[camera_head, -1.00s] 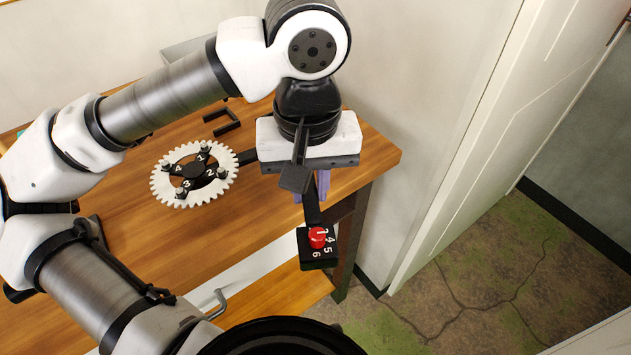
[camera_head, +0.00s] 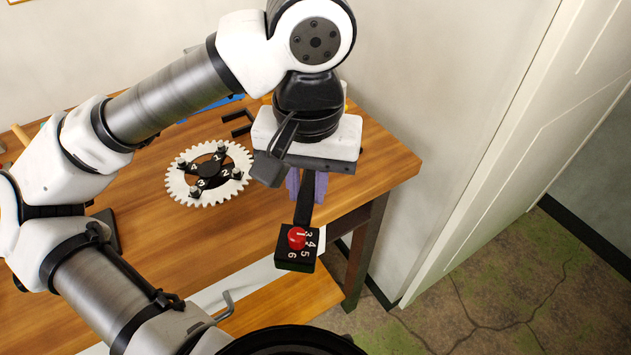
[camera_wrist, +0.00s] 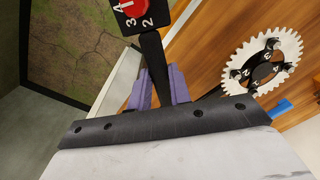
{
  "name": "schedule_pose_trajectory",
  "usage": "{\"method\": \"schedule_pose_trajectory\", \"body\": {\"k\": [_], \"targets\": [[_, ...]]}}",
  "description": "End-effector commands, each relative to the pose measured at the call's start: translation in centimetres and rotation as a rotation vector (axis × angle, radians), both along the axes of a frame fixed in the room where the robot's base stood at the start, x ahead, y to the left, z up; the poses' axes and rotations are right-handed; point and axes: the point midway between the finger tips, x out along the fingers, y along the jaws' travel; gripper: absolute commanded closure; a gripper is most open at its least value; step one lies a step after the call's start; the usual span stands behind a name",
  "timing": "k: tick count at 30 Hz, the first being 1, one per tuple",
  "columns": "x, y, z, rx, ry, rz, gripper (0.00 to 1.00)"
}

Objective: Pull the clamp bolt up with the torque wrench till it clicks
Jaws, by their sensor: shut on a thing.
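My gripper (camera_head: 306,186) has purple fingers shut on the black handle of the torque wrench (camera_head: 306,212). The wrench's square black head, with a red knob and white numbers, points toward the camera, over the bench's front right edge. In the wrist view the black handle (camera_wrist: 154,62) runs between the purple fingers (camera_wrist: 163,86), with the red-knobbed end at the top. The white toothed chainring (camera_head: 176,187) lies on the bench left of my gripper. A dark bar runs from the chainring toward my gripper in the wrist view. I cannot make out the clamp bolt or the wrench's other end.
The wooden bench (camera_head: 255,238) ends at a corner just right of my gripper. A black bracket (camera_head: 238,122) lies behind the chainring. A white wall stands behind, and a white door (camera_head: 500,150) is to the right. A blue item (camera_wrist: 281,108) shows in the wrist view.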

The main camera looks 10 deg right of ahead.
Motion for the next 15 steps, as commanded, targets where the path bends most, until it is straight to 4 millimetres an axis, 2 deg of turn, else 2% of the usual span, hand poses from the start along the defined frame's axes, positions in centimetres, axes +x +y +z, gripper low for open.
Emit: {"method": "schedule_pose_trajectory", "body": {"k": [1, 7, 15], "targets": [[0.3, 0.9, -1.5, -0.025, 0.030, 0.011, 1.00], [0.6, 1.8, -1.5, -0.027, 0.032, -0.045, 1.00], [0.7, 2.0, -1.5, -0.026, 0.032, -0.061, 1.00]]}}
